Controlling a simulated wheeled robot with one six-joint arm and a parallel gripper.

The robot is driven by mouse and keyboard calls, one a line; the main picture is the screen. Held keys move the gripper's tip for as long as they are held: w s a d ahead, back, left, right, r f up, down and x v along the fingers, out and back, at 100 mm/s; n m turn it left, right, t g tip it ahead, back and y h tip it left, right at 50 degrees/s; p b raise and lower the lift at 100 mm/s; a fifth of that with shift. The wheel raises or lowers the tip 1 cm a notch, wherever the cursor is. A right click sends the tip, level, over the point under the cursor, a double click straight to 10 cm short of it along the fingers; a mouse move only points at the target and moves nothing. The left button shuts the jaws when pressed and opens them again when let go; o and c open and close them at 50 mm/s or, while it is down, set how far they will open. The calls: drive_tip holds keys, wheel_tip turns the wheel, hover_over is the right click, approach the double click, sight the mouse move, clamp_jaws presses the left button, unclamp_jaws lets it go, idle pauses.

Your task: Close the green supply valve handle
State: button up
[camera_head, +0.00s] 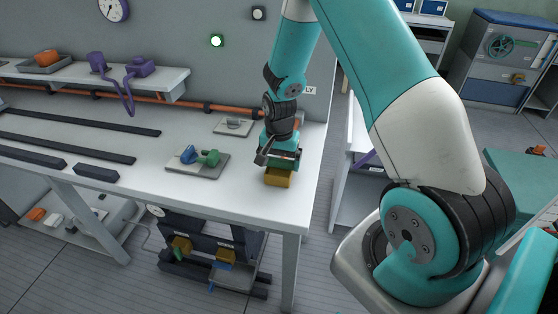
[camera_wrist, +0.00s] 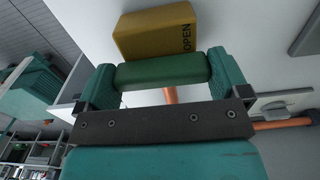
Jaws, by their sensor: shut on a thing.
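The green supply valve handle (camera_wrist: 160,70) is a green bar that lies between the two fingers of my gripper (camera_wrist: 162,76) in the wrist view. My gripper is shut on it, with one finger at each end. A yellow block (camera_wrist: 155,28) with the word OPEN is just beyond the bar. In the head view my gripper (camera_head: 281,160) is at the right end of the table, and the yellow block (camera_head: 278,178) shows right below it. The handle is hidden behind my gripper there.
The white table (camera_head: 130,185) carries a grey plate (camera_head: 197,171) with a blue and green fitting, another small plate (camera_head: 234,127), and several dark rails (camera_head: 75,147). An orange pipe (camera_head: 190,105) runs along the wall. A shelf (camera_head: 100,80) with purple parts hangs at left.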

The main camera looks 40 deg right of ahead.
sight(280, 159)
drive_tip(key=shift+s, duration=0.1)
drive_tip(key=o, duration=0.6)
drive_tip(key=shift+c, duration=0.2)
wheel_tip(280, 159, up, 17)
drive_tip(key=b, duration=0.1)
drive_tip(key=shift+r, duration=0.2)
